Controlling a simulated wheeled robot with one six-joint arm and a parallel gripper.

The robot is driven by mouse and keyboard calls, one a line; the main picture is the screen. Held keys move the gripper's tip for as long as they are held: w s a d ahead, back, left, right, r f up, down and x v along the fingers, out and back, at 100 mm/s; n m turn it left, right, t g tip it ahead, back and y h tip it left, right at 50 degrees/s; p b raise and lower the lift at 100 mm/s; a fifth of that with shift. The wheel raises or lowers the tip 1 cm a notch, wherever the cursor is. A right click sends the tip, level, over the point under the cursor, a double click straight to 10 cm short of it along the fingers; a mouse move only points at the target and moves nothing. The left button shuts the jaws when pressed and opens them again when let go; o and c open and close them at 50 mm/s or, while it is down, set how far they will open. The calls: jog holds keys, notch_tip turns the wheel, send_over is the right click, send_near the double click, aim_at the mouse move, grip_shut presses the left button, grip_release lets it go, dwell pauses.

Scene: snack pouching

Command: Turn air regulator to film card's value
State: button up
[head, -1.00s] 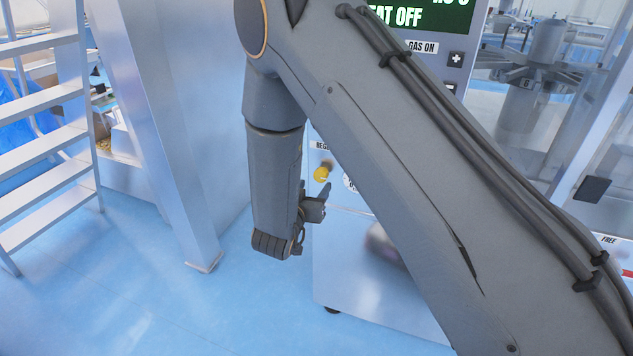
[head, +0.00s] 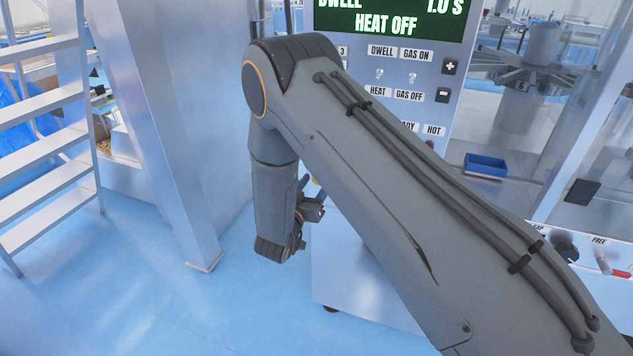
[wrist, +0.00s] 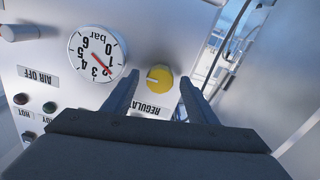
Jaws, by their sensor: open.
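The yellow regulator knob (wrist: 160,78) is on the pale panel in the wrist view, above a label reading REGULATOR that is partly hidden by a finger. My gripper (wrist: 158,86) is open, with one finger on each side of the knob in the picture; I cannot tell whether either touches it. In the head view my gripper (head: 312,205) is low in front of the machine, and the knob is almost wholly hidden. I cannot make out a film card.
The machine's screen (head: 388,20) shows HEAT OFF above labelled buttons. A metal post (head: 185,150) and white steps (head: 45,130) stand to the left. A blue tray (head: 486,165) is at the right. The blue floor (head: 130,290) in front is clear.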

jog(key=shift+w, duration=0.1)
jog(key=shift+d, duration=0.1)
jog(key=c, duration=1.1)
jog(key=shift+o, duration=0.2)
jog(key=shift+m, duration=0.4)
jog(key=m+b, duration=0.2)
jog(key=m, duration=0.2)
jog(key=m+b, duration=0.2)
jog(key=m, duration=0.2)
jog(key=shift+m, duration=0.3)
jog(key=m+b, duration=0.3)
jog(key=m, duration=0.3)
jog(key=shift+f, duration=0.1)
jog(key=m+b, duration=0.4)
jog(key=m, duration=0.2)
jog(key=shift+b, duration=0.3)
jog(key=shift+y, duration=0.3)
